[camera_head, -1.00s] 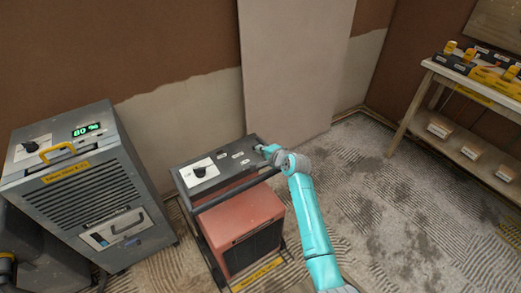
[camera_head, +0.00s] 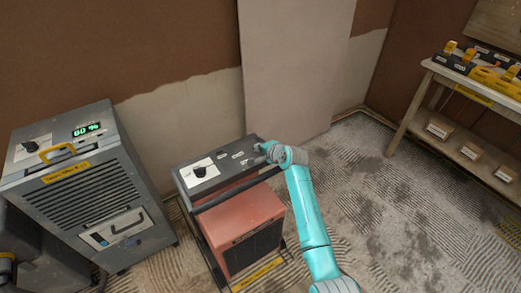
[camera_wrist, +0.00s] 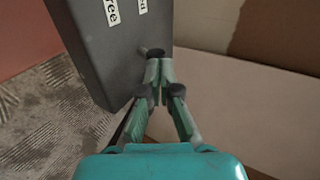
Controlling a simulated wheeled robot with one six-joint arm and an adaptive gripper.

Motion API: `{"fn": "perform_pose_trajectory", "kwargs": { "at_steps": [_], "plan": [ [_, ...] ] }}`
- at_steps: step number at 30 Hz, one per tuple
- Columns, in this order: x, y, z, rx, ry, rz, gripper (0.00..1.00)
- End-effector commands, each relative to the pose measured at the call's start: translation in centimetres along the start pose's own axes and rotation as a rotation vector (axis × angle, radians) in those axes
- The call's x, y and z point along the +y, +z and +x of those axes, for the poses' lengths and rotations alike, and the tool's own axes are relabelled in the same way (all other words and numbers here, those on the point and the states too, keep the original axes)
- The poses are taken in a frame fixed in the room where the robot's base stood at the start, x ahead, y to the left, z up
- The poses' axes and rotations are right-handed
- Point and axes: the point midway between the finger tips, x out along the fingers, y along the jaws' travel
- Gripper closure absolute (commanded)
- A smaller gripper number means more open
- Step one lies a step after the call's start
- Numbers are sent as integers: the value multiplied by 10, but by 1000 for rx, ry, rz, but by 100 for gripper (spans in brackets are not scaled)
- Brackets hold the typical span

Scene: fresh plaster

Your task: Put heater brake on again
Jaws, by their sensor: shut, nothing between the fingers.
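The heater is a red box (camera_head: 245,225) with a dark grey control panel (camera_head: 215,183) on top, standing on a frame with wheels or feet hidden. The panel has a black dial (camera_head: 199,171) on a white plate and small white labels. In the wrist view the dark panel (camera_wrist: 105,50) shows two labels, one reading "ree" and one cut off. A small dark stub (camera_wrist: 152,51), perhaps the brake lever, is at the panel's edge. My gripper (camera_wrist: 158,68) is shut and empty, its tips at or just beside this stub; contact is unclear. In the head view my gripper (camera_head: 263,152) is at the panel's right end.
A grey dehumidifier-like unit (camera_head: 90,195) reading 80 % stands at left. A pale board (camera_head: 295,70) leans on the wall behind the heater. A wooden shelf table (camera_head: 435,70) with yellow and black items stands at right. The floor between is clear.

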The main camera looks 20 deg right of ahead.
Motion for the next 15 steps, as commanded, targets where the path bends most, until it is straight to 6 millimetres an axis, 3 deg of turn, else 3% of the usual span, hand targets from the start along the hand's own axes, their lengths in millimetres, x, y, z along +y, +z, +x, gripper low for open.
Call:
{"fn": "perform_pose_trajectory", "kwargs": {
  "at_steps": [15],
  "plan": [
    [-12,0,5,0,126,-1,100]
  ]
}}
